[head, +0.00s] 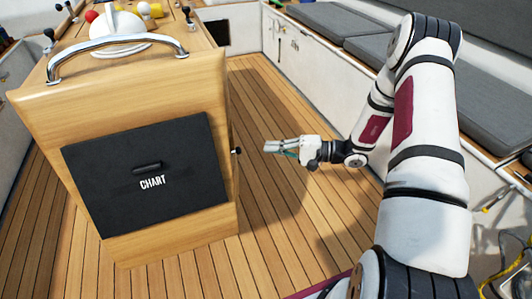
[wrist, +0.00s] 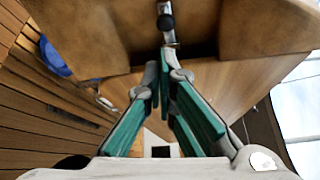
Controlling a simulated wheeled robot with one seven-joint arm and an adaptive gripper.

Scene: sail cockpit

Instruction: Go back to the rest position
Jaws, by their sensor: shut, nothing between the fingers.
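My gripper (head: 268,146) is shut and empty in the head view, held above the wooden deck to the right of the wooden console. Its fingers point left, toward a small dark knob (head: 237,151) on the console's right side, with a gap between them. In the wrist view, the green-padded fingers (wrist: 164,85) come together at the tips. The wrist view does not clearly show how far the knob is from the fingertips.
The wooden console (head: 130,85) has a black CHART panel (head: 150,175) and a chrome rail (head: 118,42). Grey-cushioned benches (head: 345,20) line the right side. Open deck (head: 275,225) lies between console and bench. A blue object (wrist: 54,58) shows in the wrist view.

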